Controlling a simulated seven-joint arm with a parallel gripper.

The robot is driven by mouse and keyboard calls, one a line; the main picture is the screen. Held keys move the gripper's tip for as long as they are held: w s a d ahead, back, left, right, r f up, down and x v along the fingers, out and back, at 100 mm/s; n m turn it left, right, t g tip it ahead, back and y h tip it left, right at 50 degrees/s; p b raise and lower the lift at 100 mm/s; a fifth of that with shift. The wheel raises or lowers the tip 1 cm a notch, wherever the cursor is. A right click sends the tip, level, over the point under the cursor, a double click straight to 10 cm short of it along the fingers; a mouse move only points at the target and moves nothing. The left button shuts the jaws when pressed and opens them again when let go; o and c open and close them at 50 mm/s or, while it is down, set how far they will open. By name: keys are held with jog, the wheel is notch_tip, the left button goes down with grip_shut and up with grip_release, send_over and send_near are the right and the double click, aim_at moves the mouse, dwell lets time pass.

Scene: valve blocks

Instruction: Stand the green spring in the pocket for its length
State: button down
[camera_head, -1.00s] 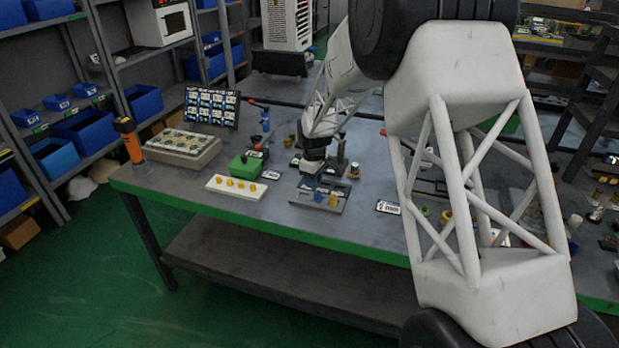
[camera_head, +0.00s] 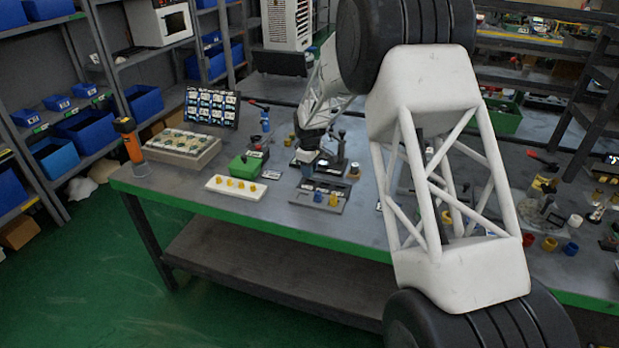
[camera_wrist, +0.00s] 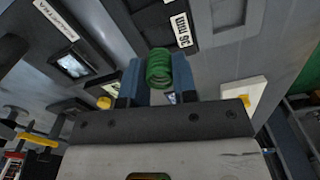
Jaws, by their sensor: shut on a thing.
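In the wrist view the green spring (camera_wrist: 158,68) is held between the two blue fingers of my gripper (camera_wrist: 158,78). Its coils show end-on toward the camera, above a grey surface. A white length label (camera_wrist: 183,22), turned in the picture, lies just beyond the spring. In the head view my gripper (camera_head: 304,160) is over the bench, behind a dark grey block (camera_head: 338,187) with small blue and yellow pieces at its front. The spring cannot be made out there, and which pocket is nearest is unclear.
A white strip with yellow pieces (camera_head: 222,187) and a green box (camera_head: 244,166) stand to the left. A dark upright tool (camera_head: 340,150) stands close right of my gripper. Small coloured parts lie at the bench's right. My arm hides the middle of the bench.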

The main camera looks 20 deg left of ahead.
jog(key=shift+f, duration=0.1)
jog(key=shift+f, duration=1.65)
jog(key=shift+f, duration=0.15)
jog(key=c, duration=0.9)
grip_release()
jog(key=shift+r, duration=6.15)
